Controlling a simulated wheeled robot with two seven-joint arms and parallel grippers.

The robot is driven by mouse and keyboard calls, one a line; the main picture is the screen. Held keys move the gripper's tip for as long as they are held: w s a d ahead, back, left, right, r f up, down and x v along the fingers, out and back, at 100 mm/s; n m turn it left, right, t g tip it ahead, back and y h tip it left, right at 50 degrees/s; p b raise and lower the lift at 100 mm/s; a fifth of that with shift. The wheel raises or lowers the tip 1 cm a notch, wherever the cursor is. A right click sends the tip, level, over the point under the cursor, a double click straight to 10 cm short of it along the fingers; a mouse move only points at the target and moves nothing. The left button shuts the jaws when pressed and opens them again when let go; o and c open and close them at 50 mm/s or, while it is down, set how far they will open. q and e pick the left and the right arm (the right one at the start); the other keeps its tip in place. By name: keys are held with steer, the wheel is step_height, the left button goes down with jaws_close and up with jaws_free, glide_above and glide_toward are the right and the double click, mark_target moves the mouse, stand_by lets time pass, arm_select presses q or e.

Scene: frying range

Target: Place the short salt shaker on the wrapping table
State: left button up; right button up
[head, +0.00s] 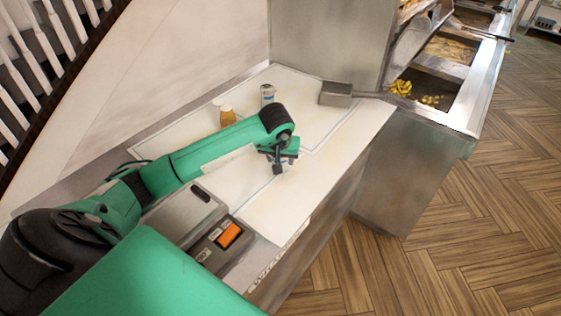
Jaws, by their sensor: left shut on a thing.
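The wrapping table (268,208) has a pale top and lettering along its front edge. My left arm reaches across it from the left. My left gripper (279,165) points down over the middle of the table and is shut on a small pale thing with a bluish part, which looks like the short salt shaker (281,168). The fingers hide much of it. I cannot tell whether its base touches the tabletop. My right gripper is out of view.
A white and blue container (268,92) and an amber bottle (228,116) stand behind my arm. A metal scoop (336,94) lies at the back right. A device with an orange screen (229,235) sits at the front left. The table's right part is clear.

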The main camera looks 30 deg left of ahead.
arm_select(q)
step_height(320, 180, down, 2)
steer(key=shift+f, duration=0.15)
